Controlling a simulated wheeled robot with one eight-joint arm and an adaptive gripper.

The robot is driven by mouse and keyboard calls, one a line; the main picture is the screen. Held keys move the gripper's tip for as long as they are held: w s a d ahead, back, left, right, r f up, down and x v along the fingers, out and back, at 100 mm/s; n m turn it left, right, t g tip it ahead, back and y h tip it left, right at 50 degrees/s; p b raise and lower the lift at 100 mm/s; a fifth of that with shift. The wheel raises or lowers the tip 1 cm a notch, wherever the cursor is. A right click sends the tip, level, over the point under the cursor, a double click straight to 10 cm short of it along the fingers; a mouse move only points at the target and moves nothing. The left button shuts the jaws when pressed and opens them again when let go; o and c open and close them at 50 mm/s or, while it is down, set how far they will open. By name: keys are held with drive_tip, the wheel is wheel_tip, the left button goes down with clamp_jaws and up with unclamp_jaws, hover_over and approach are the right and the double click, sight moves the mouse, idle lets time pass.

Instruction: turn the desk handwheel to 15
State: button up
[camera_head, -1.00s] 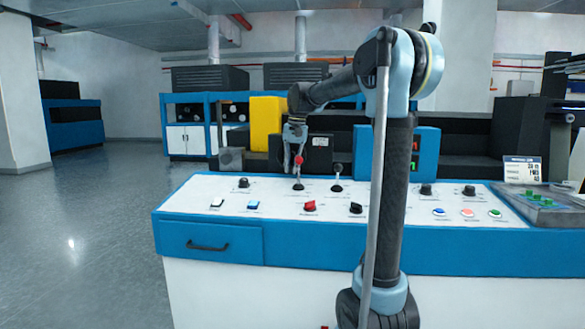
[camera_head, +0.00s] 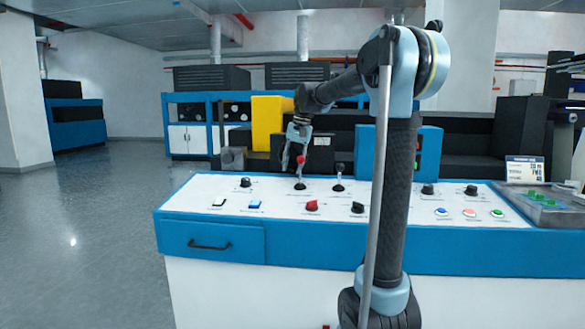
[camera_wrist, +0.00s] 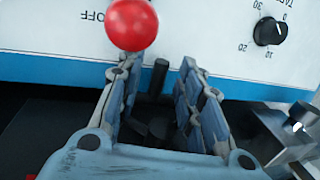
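A black knob (camera_wrist: 270,32) with a printed scale including 0, 10, 20 and 30 sits on the white desk top at the upper right of the wrist view. A black knob (camera_head: 245,182) stands at the desk's back left in the head view. I cannot tell for certain which part is the handwheel. My gripper (camera_head: 299,142) hangs over the desk's back edge, behind the red-ball lever. In the wrist view my gripper (camera_wrist: 155,82) is open, its fingers apart. A dark upright rod (camera_wrist: 158,76) shows between them; I cannot tell whether they touch it.
A red ball (camera_wrist: 131,24) tops a lever just ahead of my fingers, beside the word OFF. A second lever (camera_head: 338,180) stands to its right in the head view. A grey metal block (camera_wrist: 268,132) lies close beside my gripper. Several switches and buttons cover the desk.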

wheel_tip(320, 180, up, 12)
drive_tip(key=d, duration=0.2)
drive_tip(key=shift+d+f, duration=0.2)
drive_tip(key=shift+f, duration=0.05)
drive_tip(key=shift+s, duration=0.25)
